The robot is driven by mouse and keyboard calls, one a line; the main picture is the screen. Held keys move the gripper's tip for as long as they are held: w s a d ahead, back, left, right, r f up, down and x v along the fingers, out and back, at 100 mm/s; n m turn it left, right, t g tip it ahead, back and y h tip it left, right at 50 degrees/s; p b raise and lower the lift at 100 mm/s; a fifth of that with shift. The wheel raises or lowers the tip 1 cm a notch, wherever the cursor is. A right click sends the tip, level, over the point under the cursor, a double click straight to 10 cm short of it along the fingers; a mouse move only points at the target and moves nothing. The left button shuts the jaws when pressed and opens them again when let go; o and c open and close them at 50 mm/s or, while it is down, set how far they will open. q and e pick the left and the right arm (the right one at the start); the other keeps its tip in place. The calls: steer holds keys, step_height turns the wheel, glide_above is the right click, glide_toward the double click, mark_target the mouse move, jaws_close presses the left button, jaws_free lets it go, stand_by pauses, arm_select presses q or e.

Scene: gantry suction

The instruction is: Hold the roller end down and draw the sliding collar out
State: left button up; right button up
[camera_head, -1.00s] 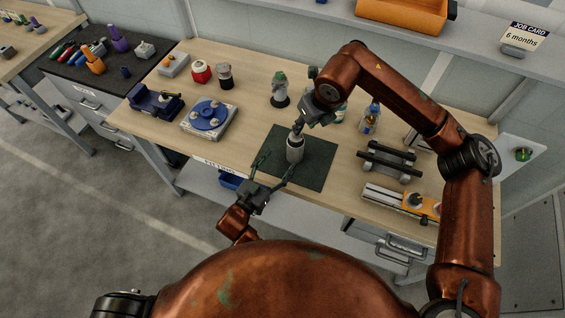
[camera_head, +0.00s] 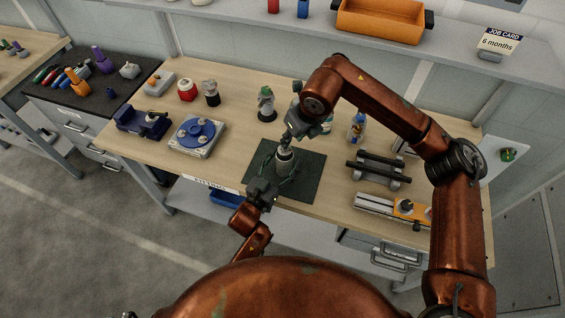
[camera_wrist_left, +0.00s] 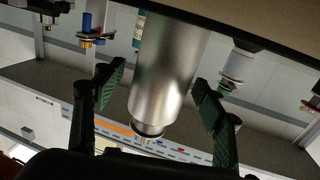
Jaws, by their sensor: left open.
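A grey metal cylinder (camera_head: 285,163) stands upright on the dark green mat (camera_head: 312,177) on the bench. In the left wrist view the cylinder (camera_wrist_left: 168,70) is smooth and silvery, with a narrower dark-ringed end. My left gripper (camera_head: 279,170) is open, its fingers spread on either side of the cylinder. In the left wrist view its green finger pads (camera_wrist_left: 160,88) flank the cylinder with visible gaps. My right gripper (camera_head: 287,143) points down at the cylinder's top; whether its fingers are closed is too small to tell. A separate collar cannot be made out.
A blue round fixture (camera_head: 198,133) and a dark blue vise (camera_head: 142,121) are on the left. A black-barred stand (camera_head: 378,168) and an orange-and-silver slide (camera_head: 395,207) are on the right. A small grey-topped figure-like part (camera_head: 266,105) stands behind the mat.

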arm_select(q)
steer(key=c, duration=0.4)
stand_by(1.0)
steer(key=shift+c, duration=0.3)
jaws_close()
stand_by(0.4)
